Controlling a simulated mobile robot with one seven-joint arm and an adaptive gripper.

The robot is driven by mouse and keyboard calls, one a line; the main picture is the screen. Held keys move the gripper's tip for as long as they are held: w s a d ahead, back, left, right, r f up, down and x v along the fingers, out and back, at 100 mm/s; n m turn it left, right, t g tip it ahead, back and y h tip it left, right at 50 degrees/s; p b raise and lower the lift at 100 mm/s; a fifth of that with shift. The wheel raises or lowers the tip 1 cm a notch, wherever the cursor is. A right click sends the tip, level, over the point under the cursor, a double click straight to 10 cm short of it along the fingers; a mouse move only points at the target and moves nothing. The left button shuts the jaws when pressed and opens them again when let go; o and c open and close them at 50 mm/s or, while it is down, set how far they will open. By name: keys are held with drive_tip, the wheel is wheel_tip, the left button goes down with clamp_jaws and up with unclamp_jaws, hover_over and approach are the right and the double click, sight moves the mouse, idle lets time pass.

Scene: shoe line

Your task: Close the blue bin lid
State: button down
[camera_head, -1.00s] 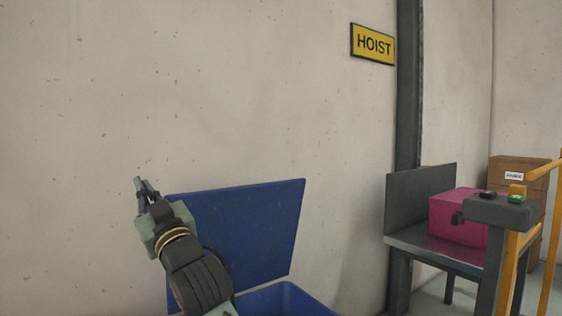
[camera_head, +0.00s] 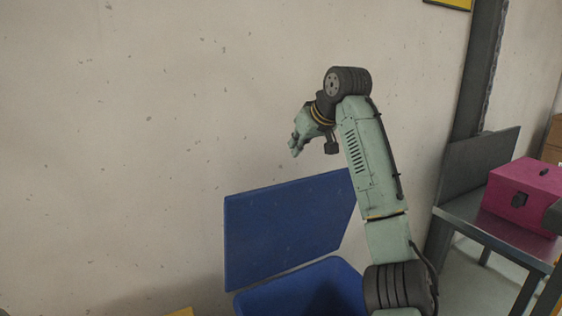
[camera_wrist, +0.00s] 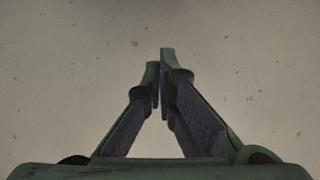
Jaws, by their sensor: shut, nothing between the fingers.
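The blue bin (camera_head: 312,290) stands low against the wall, cut off by the bottom of the head view. Its blue lid (camera_head: 285,225) stands open, upright at the bin's wall side. My gripper (camera_head: 294,151) is above the lid's top edge, apart from it, with the fingers pointing down and left. In the wrist view my gripper (camera_wrist: 160,62) is shut and empty, with its fingertips together and only the wall behind them. My arm covers the right part of the lid and bin.
A concrete wall (camera_head: 120,130) fills the background. At right a dark metal table (camera_head: 495,235) holds a pink box (camera_head: 525,195), next to a dark post (camera_head: 478,75). A bit of yellow (camera_head: 181,312) shows at the bottom edge. The space left of the lid looks clear.

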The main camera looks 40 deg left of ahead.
drive_tip(key=p+x, duration=0.3)
drive_tip(key=x, duration=0.7)
drive_tip(key=shift+s+d+f, duration=0.2)
drive_tip(key=shift+d+f, duration=0.05)
drive_tip(key=shift+d, duration=0.3)
drive_tip(key=shift+s+d+f, duration=0.2)
drive_tip(key=shift+d+f, duration=0.05)
drive_tip(key=shift+d, duration=0.25)
drive_tip(key=shift+s+d+f, duration=0.2)
drive_tip(key=shift+d+f, duration=0.05)
drive_tip(key=shift+d, duration=0.3)
drive_tip(key=shift+d+f, duration=0.1)
